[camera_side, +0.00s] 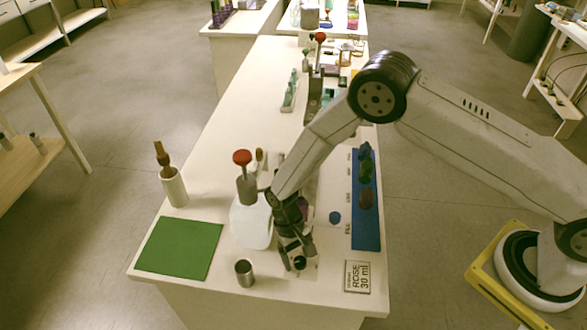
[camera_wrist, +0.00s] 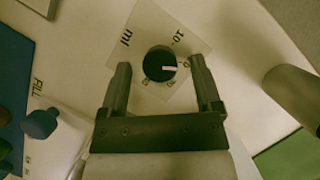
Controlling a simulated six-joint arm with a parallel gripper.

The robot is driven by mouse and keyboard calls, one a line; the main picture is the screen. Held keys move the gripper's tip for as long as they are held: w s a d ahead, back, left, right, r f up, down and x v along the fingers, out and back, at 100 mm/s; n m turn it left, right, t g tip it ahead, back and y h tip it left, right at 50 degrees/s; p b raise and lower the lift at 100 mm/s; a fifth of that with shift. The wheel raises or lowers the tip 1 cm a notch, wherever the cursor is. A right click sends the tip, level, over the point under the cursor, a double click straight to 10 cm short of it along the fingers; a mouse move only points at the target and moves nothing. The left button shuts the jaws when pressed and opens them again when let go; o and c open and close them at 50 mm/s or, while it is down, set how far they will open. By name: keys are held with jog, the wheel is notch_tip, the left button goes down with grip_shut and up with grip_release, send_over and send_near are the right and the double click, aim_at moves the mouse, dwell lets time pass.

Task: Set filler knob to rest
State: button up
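The filler knob (camera_wrist: 160,63) is a round black dial on a pale plate (camera_wrist: 182,28) marked "ml", with numbers around it; "10" is readable. Its white pointer line points right in the wrist view, close to a partly covered mark. My gripper (camera_wrist: 161,72) is open and empty, with one finger on each side of the knob and visible gaps to it. In the side view my gripper (camera_side: 297,261) points down at the table's near end and largely hides the knob. A card (camera_side: 358,277) reading "ROSE 30 ml" lies to its right.
A metal cup (camera_side: 244,272) stands left of my gripper. A white filler body with a red-topped post (camera_side: 242,160) stands behind it. A green mat (camera_side: 180,248) lies left, a blue strip (camera_side: 367,228) with bottles right. A white holder (camera_side: 174,187) carries a brown-topped item.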

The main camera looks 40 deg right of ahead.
jog(key=shift+r, duration=0.15)
jog(key=v, duration=0.7)
jog(key=shift+r, duration=0.3)
jog(key=shift+w, duration=0.1)
jog(key=s+d+r+t, duration=0.2)
jog(key=d+r+t, duration=0.2)
jog(key=d+r, duration=0.75)
jog(key=s+d+r+t, duration=0.3)
jog(key=s+d+r, duration=0.3)
jog(key=s, duration=0.3)
jog(key=shift+s+d+n, duration=0.15)
jog(key=shift+d+n, duration=0.25)
jog(key=shift+d, duration=0.25)
